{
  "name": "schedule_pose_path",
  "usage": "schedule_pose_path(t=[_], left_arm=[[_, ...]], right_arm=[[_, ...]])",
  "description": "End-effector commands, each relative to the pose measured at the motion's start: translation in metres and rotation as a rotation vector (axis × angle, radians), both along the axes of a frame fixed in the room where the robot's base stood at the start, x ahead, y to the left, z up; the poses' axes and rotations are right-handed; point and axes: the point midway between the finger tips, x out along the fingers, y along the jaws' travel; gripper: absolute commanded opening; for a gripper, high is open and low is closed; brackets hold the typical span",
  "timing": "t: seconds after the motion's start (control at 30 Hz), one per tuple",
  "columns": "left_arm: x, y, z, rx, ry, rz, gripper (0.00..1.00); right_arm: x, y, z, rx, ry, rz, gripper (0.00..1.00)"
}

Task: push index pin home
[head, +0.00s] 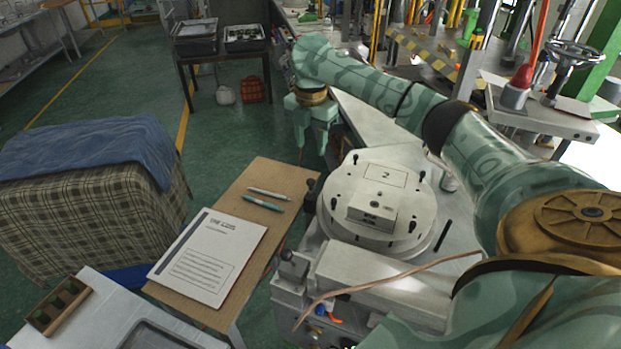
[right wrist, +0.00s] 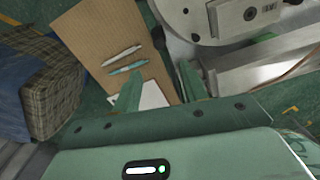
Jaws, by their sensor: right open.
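My right gripper (head: 312,150) hangs with its two fingers pointing down, open and apart, behind the round white turntable (head: 345,215). In the right wrist view the open fingers of the right gripper (right wrist: 160,82) show with nothing clearly held between them. A dark knob (head: 311,187), which may be the index pin, stands at the left edge of the turntable, nearer the camera than the fingers. How far in it sits I cannot tell. The turntable (right wrist: 182,24) also shows in the wrist view. My left gripper is not in view.
A brown board (head: 290,178) with two pens (head: 263,203) and a printed sheet (head: 208,256) lies left of the turntable. A second dark knob (head: 287,256) stands on the machine front. A copper-coloured hose (head: 390,275) crosses there. Open floor (head: 225,135) lies beyond the board.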

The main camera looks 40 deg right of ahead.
Motion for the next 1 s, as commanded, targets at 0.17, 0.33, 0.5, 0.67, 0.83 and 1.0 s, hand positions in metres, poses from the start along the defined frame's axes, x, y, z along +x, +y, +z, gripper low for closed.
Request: schedule_pose_path(t=[0.17, 0.33, 0.5, 0.67, 0.83, 1.0], left_arm=[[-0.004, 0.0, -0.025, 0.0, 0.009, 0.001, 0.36], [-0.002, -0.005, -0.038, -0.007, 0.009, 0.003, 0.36], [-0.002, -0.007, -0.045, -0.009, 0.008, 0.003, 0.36], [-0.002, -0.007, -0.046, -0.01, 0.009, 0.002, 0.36], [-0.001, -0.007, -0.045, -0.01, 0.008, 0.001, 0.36], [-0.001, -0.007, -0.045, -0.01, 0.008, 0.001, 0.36]], right_arm=[[0.0, 0.0, -0.055, 0.0, 0.005, 0.0, 0.43], [0.0, 0.0, -0.089, -0.001, 0.003, 0.0, 0.43], [0.0, -0.001, -0.108, -0.002, 0.002, 0.0, 0.43], [0.0, 0.0, -0.112, -0.002, -0.002, 0.0, 0.43], [0.0, 0.0, -0.111, -0.002, -0.002, 0.0, 0.43], [0.0, 0.0, -0.111, -0.002, -0.002, 0.0, 0.07]])
